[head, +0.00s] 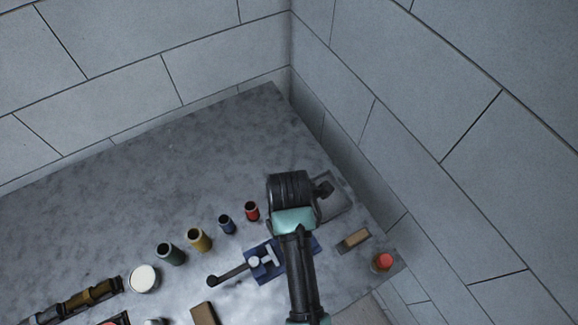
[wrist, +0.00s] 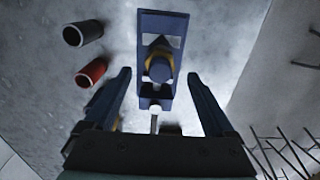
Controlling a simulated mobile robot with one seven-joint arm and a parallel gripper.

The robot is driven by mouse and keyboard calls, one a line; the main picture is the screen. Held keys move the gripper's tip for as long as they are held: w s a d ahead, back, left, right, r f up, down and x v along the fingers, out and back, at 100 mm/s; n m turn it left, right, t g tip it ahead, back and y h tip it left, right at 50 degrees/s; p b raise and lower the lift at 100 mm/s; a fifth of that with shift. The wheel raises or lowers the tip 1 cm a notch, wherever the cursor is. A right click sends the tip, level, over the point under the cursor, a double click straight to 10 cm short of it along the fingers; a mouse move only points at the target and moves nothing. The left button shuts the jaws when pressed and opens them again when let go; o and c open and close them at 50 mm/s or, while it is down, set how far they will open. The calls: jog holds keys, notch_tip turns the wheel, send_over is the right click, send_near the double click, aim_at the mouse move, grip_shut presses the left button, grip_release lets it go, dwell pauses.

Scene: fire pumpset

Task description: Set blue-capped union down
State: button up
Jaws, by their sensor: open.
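A blue-capped union (wrist: 160,69) with a brass-coloured body shows in the wrist view. It appears to stand on or in a blue fixture (wrist: 150,22), which has cut-outs; exact contact at its base is hidden. My gripper (wrist: 158,76) is open. Its two fingers stand left and right of the union in the picture, with clear gaps on both sides. In the head view the blue fixture (head: 312,243) lies partly under my arm. My gripper's fingers and the union cannot be made out there.
A dark lever (head: 228,275) lies by the fixture. The back left bench is clear.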

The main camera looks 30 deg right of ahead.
notch_tip(320, 180, up, 6)
jog(key=shift+f, duration=0.1)
jog(key=shift+w, duration=0.1)
jog(key=w+r+m+t+h, duration=0.2)
jog(key=w+r+m+t, duration=0.45)
jog(key=w+r, duration=0.8)
jog(key=w+a+r+m+t, duration=0.15)
jog(key=r+t, duration=0.25)
jog(key=r, duration=0.4)
jog(key=w+a+r+m+t, duration=0.1)
jog(key=w+r+t, duration=0.2)
jog(key=r, duration=0.5)
jog(key=s+a+r+m+t, duration=0.1)
jog(key=a+r+m+t, duration=0.15)
jog(key=r, duration=0.55)
jog(key=s+a+r+m+t, duration=0.15)
jog(key=r+t, duration=0.25)
jog(key=r, duration=0.4)
jog(key=s+a+r+m+t+y, duration=0.1)
jog(key=s+a+r+m+t, duration=0.1)
jog(key=s+r, duration=0.3)
jog(key=s+a+r+m+t+y, duration=0.1)
jog(key=s+r+t, duration=0.4)
jog(key=r, duration=0.6)
jog(key=shift+s+a+r+m, duration=0.4)
jog(key=shift+s+a+m, duration=0.25)
jog(key=shift+m, duration=0.55)
